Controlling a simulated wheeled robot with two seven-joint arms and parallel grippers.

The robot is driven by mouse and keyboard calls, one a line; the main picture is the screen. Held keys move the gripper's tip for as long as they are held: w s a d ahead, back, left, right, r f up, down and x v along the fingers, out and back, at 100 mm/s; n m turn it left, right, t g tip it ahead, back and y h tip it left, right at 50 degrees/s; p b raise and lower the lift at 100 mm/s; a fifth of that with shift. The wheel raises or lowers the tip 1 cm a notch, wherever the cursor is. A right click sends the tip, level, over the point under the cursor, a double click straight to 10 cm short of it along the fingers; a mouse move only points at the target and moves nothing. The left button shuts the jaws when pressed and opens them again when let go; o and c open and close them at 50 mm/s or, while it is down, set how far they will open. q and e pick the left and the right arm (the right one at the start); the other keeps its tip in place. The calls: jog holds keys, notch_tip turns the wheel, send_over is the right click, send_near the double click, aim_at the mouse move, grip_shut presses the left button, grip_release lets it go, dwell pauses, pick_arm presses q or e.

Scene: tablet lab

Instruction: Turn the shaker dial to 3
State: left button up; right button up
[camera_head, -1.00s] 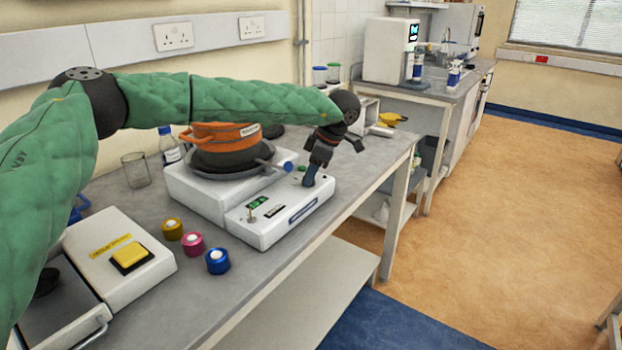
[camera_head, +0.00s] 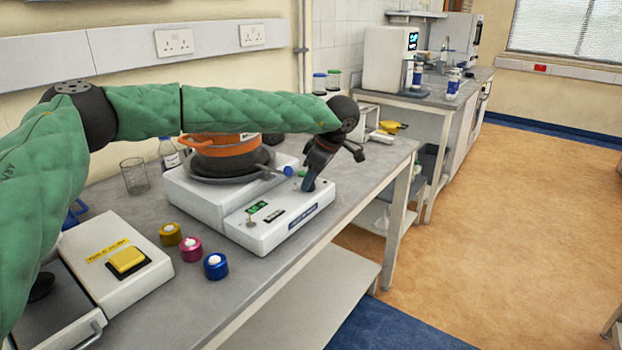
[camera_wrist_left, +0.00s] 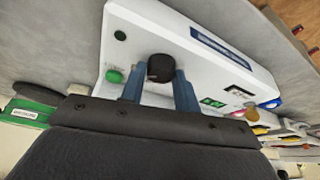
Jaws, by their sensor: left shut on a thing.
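The shaker (camera_head: 235,200) is a white box on the bench with an orange dish on a dark platform on top. Its front panel has a green display (camera_head: 258,207), a small metal switch and a green button (camera_wrist_left: 115,76). The black dial (camera_wrist_left: 161,67) shows in the left wrist view. My left gripper (camera_head: 309,184) is at the right end of the panel, pointing down. Its blue fingers (camera_wrist_left: 158,80) are shut on the dial, one on each side. The dial is hidden behind the fingers in the head view. The number it points to cannot be read. My right gripper is not in view.
Yellow (camera_head: 170,234), pink (camera_head: 190,249) and blue (camera_head: 215,266) capped jars stand in front of the shaker. A glass beaker (camera_head: 134,176) and a bottle (camera_head: 169,153) stand behind.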

pick_arm(q)
jog(key=o, duration=1)
jog(key=shift+c, duration=0.2)
jog(key=shift+d+r, duration=0.25)
jog(key=shift+r, duration=0.3)
jog(key=b+v, duration=0.1)
jog(key=v, duration=0.5)
jog(key=shift+r, duration=0.3)
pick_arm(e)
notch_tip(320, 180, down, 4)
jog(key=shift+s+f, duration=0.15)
